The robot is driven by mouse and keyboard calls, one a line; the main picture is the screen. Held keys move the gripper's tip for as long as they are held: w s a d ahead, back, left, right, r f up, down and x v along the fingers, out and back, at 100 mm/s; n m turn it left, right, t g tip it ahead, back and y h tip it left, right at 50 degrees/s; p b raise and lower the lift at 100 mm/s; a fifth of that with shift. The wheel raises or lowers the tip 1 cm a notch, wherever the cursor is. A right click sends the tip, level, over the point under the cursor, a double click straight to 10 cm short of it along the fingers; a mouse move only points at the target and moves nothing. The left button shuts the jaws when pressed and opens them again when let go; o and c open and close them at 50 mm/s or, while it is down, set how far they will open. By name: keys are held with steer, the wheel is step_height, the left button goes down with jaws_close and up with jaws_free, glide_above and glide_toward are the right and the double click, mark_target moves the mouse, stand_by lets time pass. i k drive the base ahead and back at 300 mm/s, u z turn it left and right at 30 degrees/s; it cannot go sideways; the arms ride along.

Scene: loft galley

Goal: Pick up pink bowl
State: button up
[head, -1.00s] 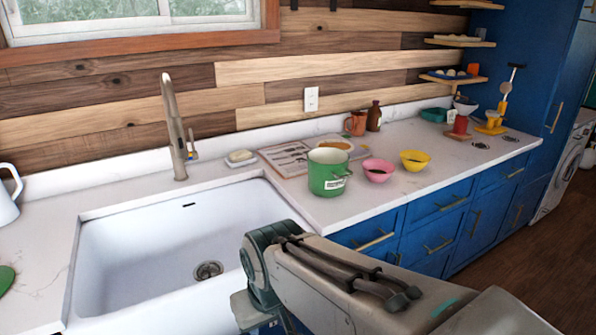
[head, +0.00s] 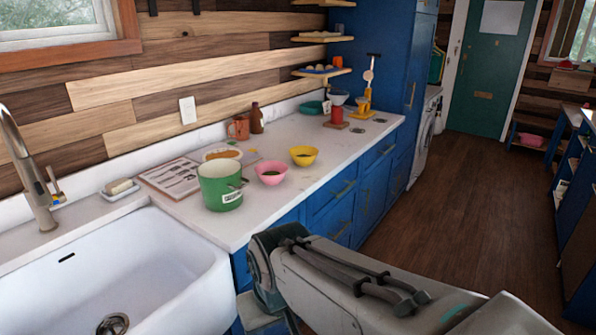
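The pink bowl (head: 271,173) stands upright on the white counter, with something dark inside it. It is between a green pot (head: 221,187) on its left and a yellow bowl (head: 303,156) on its right, near the counter's front edge. My arm shows at the bottom of the head view, below and in front of the counter. My gripper is not visible in this view. Nothing is seen touching the pink bowl.
The counter (head: 345,145) has free room right of the yellow bowl. The sink (head: 140,255) is left. Wooden floor (head: 455,215) is clear on the right.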

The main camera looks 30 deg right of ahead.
mark_target(271, 173)
steer(key=z, duration=1)
steer(key=k, duration=0.55)
steer(key=z, duration=1.1)
steer(key=i, duration=1.4)
steer(key=u, duration=0.5)
steer(key=i, duration=0.9)
steer(key=u, duration=1.4)
steer(key=i, duration=0.5)
steer(key=u, duration=0.5)
